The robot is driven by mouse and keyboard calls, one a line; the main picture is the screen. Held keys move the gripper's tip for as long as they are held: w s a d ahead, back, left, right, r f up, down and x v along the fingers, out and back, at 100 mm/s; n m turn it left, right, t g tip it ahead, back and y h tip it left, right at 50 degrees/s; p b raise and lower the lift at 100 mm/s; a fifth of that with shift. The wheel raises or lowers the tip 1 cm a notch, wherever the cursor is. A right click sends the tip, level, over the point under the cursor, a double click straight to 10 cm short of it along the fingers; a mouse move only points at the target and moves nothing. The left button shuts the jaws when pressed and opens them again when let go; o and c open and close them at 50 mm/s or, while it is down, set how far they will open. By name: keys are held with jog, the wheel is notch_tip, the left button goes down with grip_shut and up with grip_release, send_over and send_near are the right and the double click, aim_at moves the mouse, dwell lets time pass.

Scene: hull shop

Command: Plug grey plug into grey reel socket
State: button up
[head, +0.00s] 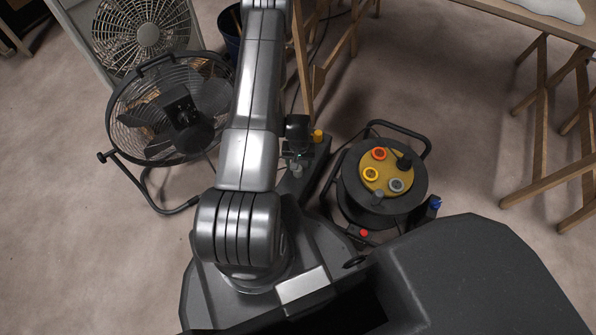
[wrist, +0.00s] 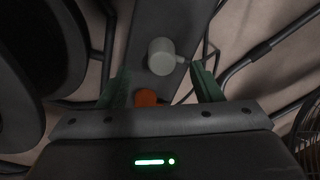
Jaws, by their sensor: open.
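The grey plug (wrist: 161,56) stands on a dark bar (wrist: 185,18) in the wrist view, between the two green fingers of my gripper (wrist: 158,72). The fingers are open, with a gap visible on both sides of the plug. In the head view the grey plug (head: 297,171) shows small beside my arm, just below my dark wrist. The grey reel socket (head: 396,185) is a grey ring on the yellow face of the cable reel (head: 350,190), to the right of the bar; it looks empty.
The reel face also has an orange socket (head: 378,154), a yellow socket (head: 370,174) and a black part (head: 404,162). An orange-red piece (wrist: 146,97) is close to my gripper; a yellow piece (head: 318,136) is on the bar. A fan (head: 180,105) stands left; trestles (head: 545,180) stand right.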

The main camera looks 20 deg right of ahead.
aim_at(298, 171)
notch_tip(298, 171, down, 5)
jog(key=shift+a+r+b, duration=0.1)
jog(key=shift+a+b, duration=0.05)
jog(key=shift+b, duration=0.7)
jog(key=c, duration=1)
